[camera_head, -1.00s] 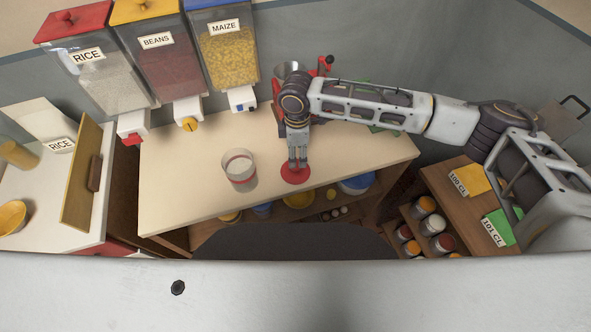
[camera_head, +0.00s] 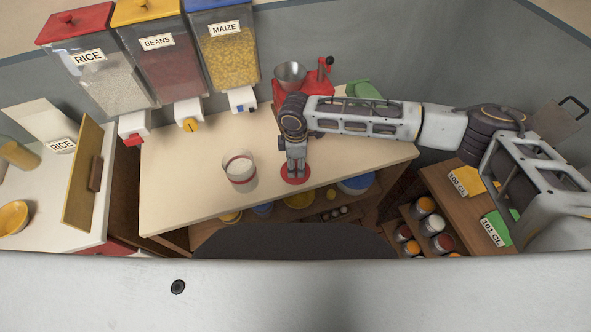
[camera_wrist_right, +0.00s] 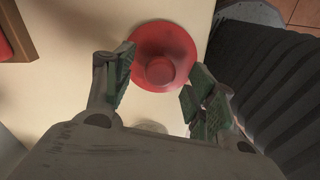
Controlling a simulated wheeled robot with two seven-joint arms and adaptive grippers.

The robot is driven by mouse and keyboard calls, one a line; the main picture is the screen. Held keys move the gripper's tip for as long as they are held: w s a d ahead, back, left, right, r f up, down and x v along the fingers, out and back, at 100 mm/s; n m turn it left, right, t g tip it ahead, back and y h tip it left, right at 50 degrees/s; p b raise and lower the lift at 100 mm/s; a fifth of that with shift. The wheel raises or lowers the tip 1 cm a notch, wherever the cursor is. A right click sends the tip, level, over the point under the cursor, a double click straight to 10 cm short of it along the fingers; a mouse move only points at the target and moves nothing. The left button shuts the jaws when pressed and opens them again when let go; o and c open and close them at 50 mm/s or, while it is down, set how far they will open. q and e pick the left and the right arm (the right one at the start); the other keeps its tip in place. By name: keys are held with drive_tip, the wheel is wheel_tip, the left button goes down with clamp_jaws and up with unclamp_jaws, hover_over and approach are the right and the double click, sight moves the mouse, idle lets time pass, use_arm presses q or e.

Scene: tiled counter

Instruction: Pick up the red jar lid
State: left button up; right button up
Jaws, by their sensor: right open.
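The red jar lid (camera_head: 295,180) lies flat on the counter near its front edge, partly covered by my gripper in the head view. In the right wrist view the lid (camera_wrist_right: 186,44) is a red disc with a round raised knob (camera_wrist_right: 160,71). My right gripper (camera_head: 296,172) points down over the lid. Its two fingers (camera_wrist_right: 156,88) are open, with the knob seen between and slightly beyond the fingertips. I cannot tell whether the fingers touch the lid. My left gripper is not in view.
A clear jar with a red band (camera_head: 239,169) stands left of the lid on the counter (camera_head: 190,195). A red grinder with a metal bowl (camera_head: 290,75) is behind my gripper. Dispensers (camera_head: 160,60) line the back left. Open shelves lie below the front edge.

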sight(296, 165)
drive_tip(key=shift+f, duration=1.1)
drive_tip(key=shift+c, duration=0.5)
drive_tip(key=c, duration=0.9)
drive_tip(key=shift+r, duration=0.1)
drive_tip(key=shift+c, duration=0.2)
wheel_tip(296, 165, up, 9)
drive_tip(key=shift+r, duration=0.45)
drive_tip(key=shift+s, duration=0.15)
